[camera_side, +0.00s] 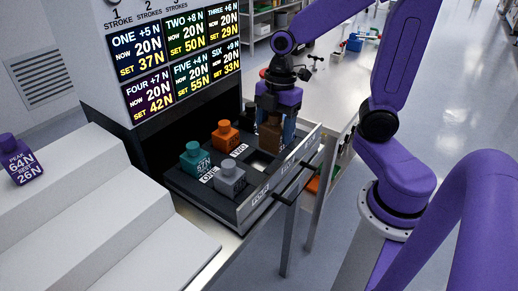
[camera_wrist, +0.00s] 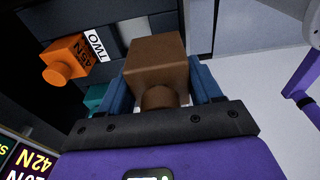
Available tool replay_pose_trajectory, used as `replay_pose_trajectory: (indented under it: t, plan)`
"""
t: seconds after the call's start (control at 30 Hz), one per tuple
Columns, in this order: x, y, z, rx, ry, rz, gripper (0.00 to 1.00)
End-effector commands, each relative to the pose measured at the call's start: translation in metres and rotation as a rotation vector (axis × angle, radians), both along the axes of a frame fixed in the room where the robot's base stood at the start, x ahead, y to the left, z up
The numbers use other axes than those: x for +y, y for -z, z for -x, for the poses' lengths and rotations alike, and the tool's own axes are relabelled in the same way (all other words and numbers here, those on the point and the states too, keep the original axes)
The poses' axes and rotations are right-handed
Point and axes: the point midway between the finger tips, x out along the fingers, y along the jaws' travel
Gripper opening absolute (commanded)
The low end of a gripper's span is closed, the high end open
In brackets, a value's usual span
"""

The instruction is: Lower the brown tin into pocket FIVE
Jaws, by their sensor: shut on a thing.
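The brown tin (camera_side: 269,136) is a squarish block with a round neck. My gripper (camera_side: 275,118) is shut on it, over the far right part of the dark drawer tray (camera_side: 190,188). In the wrist view the tin (camera_wrist: 157,62) sits between the two blue fingers of my gripper (camera_wrist: 162,88), its neck toward the palm. I cannot tell whether its bottom is above or inside a pocket. No label for pocket FIVE is readable on the tray. An open pocket (camera_side: 262,161) shows just in front of the tin.
The tray holds an orange tin (camera_side: 225,137) by label TWO, a teal tin (camera_side: 196,160) and a grey tin (camera_side: 229,179) near label ONE. A display panel (camera_side: 180,55) stands behind. A purple tin (camera_side: 20,160) sits on white steps (camera_side: 75,185). A handle (camera_side: 296,182) fronts the drawer.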

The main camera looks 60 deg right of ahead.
Motion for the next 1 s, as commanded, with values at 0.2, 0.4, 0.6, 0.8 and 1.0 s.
replay_pose_trajectory:
  t: [0.2, 0.4, 0.6, 0.8, 1.0]
  plan:
    - [0.001, 0.027, -0.021, 0.005, 0.003, 0.001, 0.19]
    - [0.002, 0.043, -0.035, 0.002, 0.002, 0.000, 0.19]
    - [0.002, 0.049, -0.040, 0.001, 0.000, 0.000, 0.19]
    - [0.002, 0.072, -0.043, 0.005, 0.001, 0.001, 0.19]
    - [0.002, 0.084, -0.044, 0.000, 0.001, 0.000, 0.19]
